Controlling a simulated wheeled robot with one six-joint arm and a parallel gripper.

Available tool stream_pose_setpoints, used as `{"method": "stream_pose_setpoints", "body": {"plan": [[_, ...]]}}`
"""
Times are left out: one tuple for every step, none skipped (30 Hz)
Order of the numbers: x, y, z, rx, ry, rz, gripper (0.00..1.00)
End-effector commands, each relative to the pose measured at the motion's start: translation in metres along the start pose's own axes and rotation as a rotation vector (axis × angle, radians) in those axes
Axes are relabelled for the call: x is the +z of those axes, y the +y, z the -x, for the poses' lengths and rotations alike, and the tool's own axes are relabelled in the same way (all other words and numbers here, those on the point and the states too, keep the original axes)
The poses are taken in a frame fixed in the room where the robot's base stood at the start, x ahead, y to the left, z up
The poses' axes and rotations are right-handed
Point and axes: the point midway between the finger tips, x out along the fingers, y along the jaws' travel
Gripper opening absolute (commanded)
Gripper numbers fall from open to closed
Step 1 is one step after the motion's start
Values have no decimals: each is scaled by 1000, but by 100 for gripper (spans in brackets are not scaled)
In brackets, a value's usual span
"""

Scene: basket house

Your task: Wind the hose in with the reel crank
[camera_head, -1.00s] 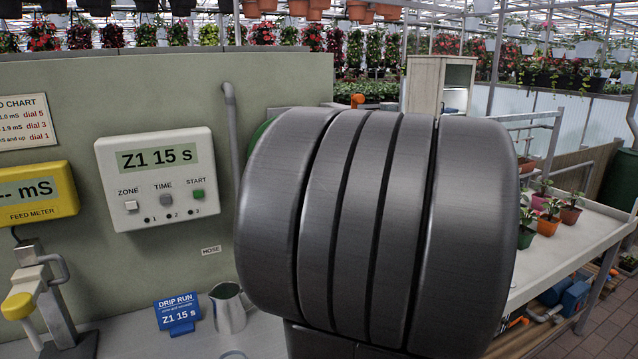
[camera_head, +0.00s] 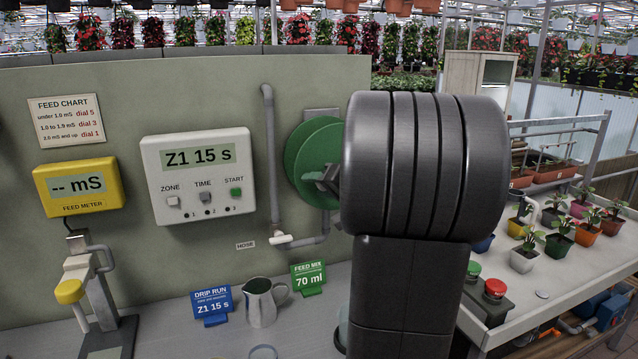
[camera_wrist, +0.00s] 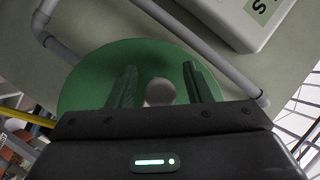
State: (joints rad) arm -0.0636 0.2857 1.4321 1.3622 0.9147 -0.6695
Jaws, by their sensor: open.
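The green hose reel (camera_head: 313,160) is a round disc on the grey-green panel, partly hidden by my arm in the head view. It also fills the middle of the wrist view (camera_wrist: 90,75). My gripper (camera_head: 324,180) is at the reel's face. In the wrist view my gripper (camera_wrist: 160,78) is open, with one finger on each side of a pale round knob (camera_wrist: 160,92), probably the crank's. The knob sits between the fingers, with visible gaps on both sides. I cannot tell how deep it lies between them. The crank arm is hidden.
A grey pipe (camera_head: 268,130) with a white-handled valve (camera_head: 282,240) runs left of the reel, beside a HOSE label (camera_head: 245,245). A timer box (camera_head: 197,175) hangs further left. A metal jug (camera_head: 260,302) and cards stand on the bench below. Potted plants (camera_head: 558,240) stand at right.

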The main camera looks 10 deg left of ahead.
Motion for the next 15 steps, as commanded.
{"method": "stream_pose_setpoints", "body": {"plan": [[0, 0, -1, 0, 0, 0, 46], [0, 0, -2, 0, 0, 0, 46], [0, 0, -2, 0, 0, 0, 46], [0, 0, -2, 0, 0, 0, 46], [0, 0, -2, 0, 1, 0, 46], [0, 0, -2, 0, 1, 0, 46], [0, 0, -2, 0, 0, 0, 46], [0, 0, -2, 0, 0, 0, 46], [0, 0, -1, 0, 0, 0, 38], [0, 0, -1, 0, 0, 0, 32], [0, 0, -1, 0, 0, 0, 26], [0, 0, -1, 0, 0, 0, 18], [0, 0, -1, 0, 0, 0, 12], [0, 0, -1, 0, 0, 0, 6], [0, 0, -1, 0, 0, 0, 0]]}}
